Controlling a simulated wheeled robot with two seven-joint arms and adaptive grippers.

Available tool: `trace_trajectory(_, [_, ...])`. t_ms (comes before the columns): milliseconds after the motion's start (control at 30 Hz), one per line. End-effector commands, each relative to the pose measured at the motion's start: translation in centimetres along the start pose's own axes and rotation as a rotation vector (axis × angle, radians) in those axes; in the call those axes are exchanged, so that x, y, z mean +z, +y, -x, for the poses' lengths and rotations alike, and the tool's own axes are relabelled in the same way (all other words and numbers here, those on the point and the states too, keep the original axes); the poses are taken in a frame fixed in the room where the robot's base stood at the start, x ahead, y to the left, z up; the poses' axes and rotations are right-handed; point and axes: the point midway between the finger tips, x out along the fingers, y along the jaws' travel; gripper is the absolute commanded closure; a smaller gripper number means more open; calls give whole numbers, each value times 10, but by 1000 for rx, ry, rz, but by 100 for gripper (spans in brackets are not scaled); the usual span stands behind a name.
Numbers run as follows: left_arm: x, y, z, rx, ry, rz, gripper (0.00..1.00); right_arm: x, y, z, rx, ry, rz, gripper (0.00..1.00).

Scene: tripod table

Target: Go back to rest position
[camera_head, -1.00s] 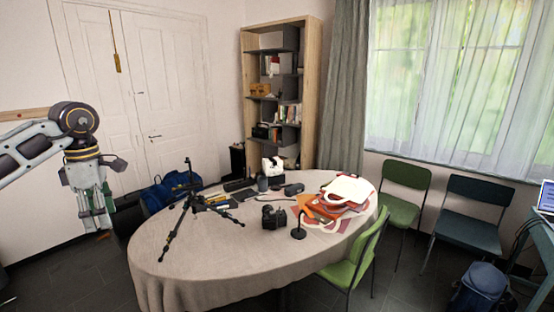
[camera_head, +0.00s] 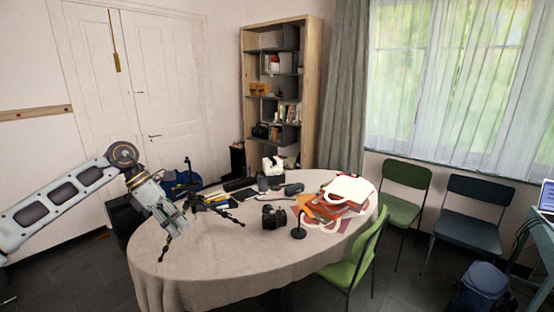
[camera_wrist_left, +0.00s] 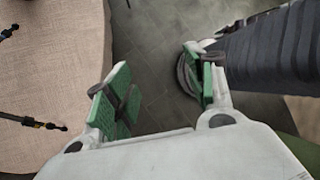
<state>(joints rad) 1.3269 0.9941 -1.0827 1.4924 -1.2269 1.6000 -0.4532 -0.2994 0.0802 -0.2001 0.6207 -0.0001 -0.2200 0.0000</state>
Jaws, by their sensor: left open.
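My left gripper (camera_head: 177,222) is open and empty at the left end of the oval table (camera_head: 270,265), in front of the black tripod (camera_head: 190,168) in the head view. It covers part of the tripod's middle and legs. In the left wrist view the green-padded fingers of my left gripper (camera_wrist_left: 158,80) stand apart, with only dark floor between them. Two tripod leg ends (camera_wrist_left: 40,123) show at the left of that view, apart from the fingers. My right gripper is not in view.
A camera (camera_head: 273,216), a small black stand (camera_head: 299,226) and a pile of red and white bags (camera_head: 345,195) sit on the table. A green chair (camera_head: 355,255) stands at its right. A bookshelf (camera_head: 313,90) stands behind.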

Motion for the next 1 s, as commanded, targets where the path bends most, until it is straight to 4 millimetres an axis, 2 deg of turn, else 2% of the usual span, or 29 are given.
trace_trajectory(100, [17, 3, -26, -64, -89, 46, 45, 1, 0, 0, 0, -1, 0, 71])
trace_trajectory(533, [68, 22, -99, -278, -412, 288, 45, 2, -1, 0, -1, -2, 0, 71])
trace_trajectory(767, [81, 41, -134, -383, -575, 469, 45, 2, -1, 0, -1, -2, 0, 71])
trace_trajectory(1000, [82, 69, -172, -480, -736, 695, 45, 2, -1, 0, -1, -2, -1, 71])
